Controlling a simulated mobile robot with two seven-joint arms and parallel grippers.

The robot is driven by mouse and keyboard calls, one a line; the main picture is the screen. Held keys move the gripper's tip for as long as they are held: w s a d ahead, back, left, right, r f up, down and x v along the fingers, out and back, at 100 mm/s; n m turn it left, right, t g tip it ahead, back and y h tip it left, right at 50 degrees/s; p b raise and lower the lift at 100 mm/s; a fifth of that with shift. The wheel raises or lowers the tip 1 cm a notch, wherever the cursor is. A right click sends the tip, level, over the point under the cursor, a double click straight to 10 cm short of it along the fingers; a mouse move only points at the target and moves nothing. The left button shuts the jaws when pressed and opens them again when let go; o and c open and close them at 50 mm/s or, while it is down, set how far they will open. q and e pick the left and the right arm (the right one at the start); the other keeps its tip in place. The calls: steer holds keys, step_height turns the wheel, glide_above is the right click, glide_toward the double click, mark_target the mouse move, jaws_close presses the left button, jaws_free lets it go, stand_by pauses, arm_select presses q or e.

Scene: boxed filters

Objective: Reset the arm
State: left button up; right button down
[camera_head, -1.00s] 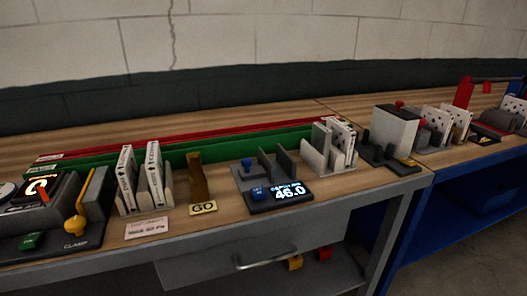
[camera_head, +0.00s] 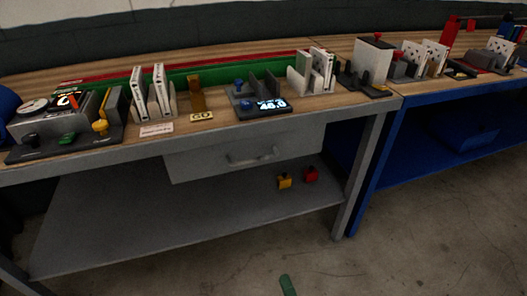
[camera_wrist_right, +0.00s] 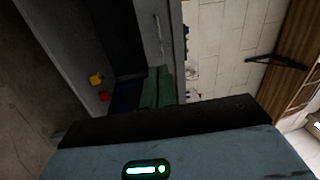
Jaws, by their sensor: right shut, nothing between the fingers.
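My right gripper (camera_head: 287,285) shows only as green fingertips at the bottom edge of the head view, low in front of the bench and over the floor. In the right wrist view its green fingers (camera_wrist_right: 157,88) lie together, shut and empty, apart from the bench. The rest of my right arm is out of the head view. My left gripper is in neither view.
The grey workbench (camera_head: 130,222) carries white boxed filters (camera_head: 138,95), a GO block (camera_head: 196,96), and a gauge reading 46.0 (camera_head: 263,108). Its drawer (camera_head: 245,155) is closed. A blue bench (camera_head: 430,150) adjoins at right. Concrete floor (camera_head: 420,240) in front is clear.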

steer(key=s+d+f+n+g+y, duration=0.2)
steer(key=d+f+n+g, duration=0.2)
steer(key=d+f+n, duration=0.5)
steer(key=s+d+f+n+g+h, duration=0.3)
steer(key=s+d+f+n+g, duration=0.4)
steer(key=s, duration=0.6)
steer(key=s+d+f+n+g+h, duration=0.2)
steer(key=s+d+f+n+h, duration=0.2)
steer(key=s+d, duration=0.65)
steer(key=s+a+m+t, duration=0.15)
steer(key=a+m, duration=0.35)
steer(key=a, duration=0.7)
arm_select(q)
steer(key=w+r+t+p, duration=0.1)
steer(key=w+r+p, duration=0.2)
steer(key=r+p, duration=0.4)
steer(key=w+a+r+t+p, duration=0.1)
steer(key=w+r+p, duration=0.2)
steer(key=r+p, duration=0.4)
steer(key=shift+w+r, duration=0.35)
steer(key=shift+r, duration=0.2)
arm_select(e)
steer(key=w+r+t, duration=0.1)
steer(key=w+r, duration=0.2)
steer(key=r, duration=0.4)
steer(key=w+r, duration=0.2)
steer(key=r, duration=0.6)
steer(key=shift+w+d+t, duration=0.35)
steer(key=shift+w+d, duration=0.05)
steer(key=shift+r, duration=0.1)
